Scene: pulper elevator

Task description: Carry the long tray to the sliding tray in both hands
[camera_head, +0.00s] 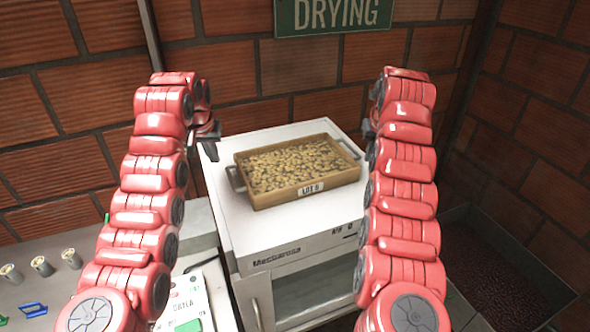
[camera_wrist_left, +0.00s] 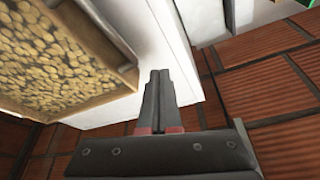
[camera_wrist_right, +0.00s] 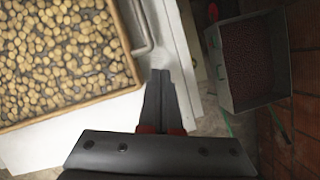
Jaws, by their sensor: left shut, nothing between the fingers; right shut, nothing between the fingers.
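The long tray (camera_head: 257,197) is tan, full of pale beans, with a small lot label and a grey handle at each short end. It sits flat on top of a white machine (camera_head: 290,241). My left gripper (camera_head: 207,130) is shut and empty, beyond the tray's left end; its tips (camera_wrist_left: 158,75) show close to the handle. My right gripper (camera_head: 367,130) is shut and empty beyond the right end; its tips (camera_wrist_right: 160,74) show close to the right handle (camera_wrist_right: 141,27). Neither gripper holds the tray. I cannot pick out the sliding tray.
A brick wall with a green DRYING sign (camera_head: 333,15) stands close behind the machine. A grey bin (camera_head: 470,215) of dark red beans is at the right. A counter with small cups (camera_head: 42,266) and a scale (camera_head: 187,308) is at the left.

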